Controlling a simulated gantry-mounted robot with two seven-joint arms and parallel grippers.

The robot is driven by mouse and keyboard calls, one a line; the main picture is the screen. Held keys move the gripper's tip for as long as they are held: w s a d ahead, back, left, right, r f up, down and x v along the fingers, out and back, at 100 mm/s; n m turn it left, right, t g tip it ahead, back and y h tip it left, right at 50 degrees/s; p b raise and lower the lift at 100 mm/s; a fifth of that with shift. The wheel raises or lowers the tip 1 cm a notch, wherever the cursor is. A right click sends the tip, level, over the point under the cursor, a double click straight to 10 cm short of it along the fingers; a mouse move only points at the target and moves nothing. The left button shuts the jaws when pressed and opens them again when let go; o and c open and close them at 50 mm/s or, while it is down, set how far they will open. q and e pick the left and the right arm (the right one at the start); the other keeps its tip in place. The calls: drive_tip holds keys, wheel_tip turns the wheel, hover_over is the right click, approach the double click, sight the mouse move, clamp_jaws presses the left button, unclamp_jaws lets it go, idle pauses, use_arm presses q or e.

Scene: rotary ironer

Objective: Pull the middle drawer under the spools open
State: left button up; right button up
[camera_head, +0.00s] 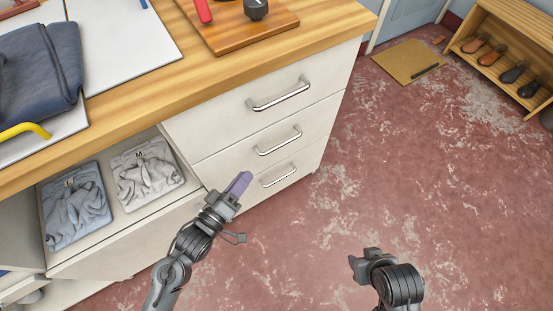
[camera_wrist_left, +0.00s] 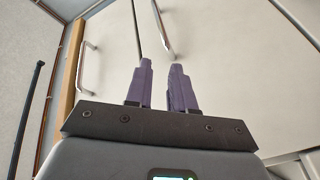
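A white cabinet has three stacked drawers with silver bar handles in the head view. The middle drawer (camera_head: 235,160) is shut and flush with its neighbours. Its handle (camera_head: 278,141) lies between the top drawer's handle (camera_head: 280,95) and the bottom drawer's handle (camera_head: 279,176). My left gripper (camera_head: 240,185), with purple fingers, is in front of the lower drawers, below and left of the middle handle and apart from it. In the left wrist view the fingers (camera_wrist_left: 160,72) stand apart with nothing between them. Two handles show beyond them. My right gripper (camera_head: 363,262) is over the floor; its fingers are unclear.
An open drawer with folded grey shirts (camera_head: 147,172) is at the left. The wooden worktop (camera_head: 130,80) holds a dark folded garment (camera_head: 40,70) and a wooden board (camera_head: 240,28). A shoe rack (camera_head: 505,55) stands far right. The red floor (camera_head: 400,170) right of the drawers is clear.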

sight(272, 149)
use_arm(q)
drive_tip(key=w+d+h+b, duration=0.1)
drive_tip(key=w+d+b, duration=0.1)
drive_tip(key=w, duration=0.1)
drive_tip(key=w+d+f+h+b, duration=0.1)
drive_tip(key=w+d+b, duration=0.1)
drive_tip(key=w+b, duration=0.1)
drive_tip(key=w+d+t+h+b, duration=0.1)
drive_tip(key=w+d+b, duration=0.1)
drive_tip(key=w+b, duration=0.1)
drive_tip(key=shift+w+d+f, duration=0.25)
drive_tip(key=shift+d+f, duration=0.05)
drive_tip(key=shift+w+d+r, duration=0.25)
drive_tip(key=shift+w+d, duration=0.15)
drive_tip(key=shift+w, duration=0.15)
use_arm(e)
wheel_tip(272, 149, down, 10)
drive_tip(key=shift+f, duration=0.25)
use_arm(q)
clamp_jaws()
use_arm(e)
drive_tip(key=shift+d, duration=0.1)
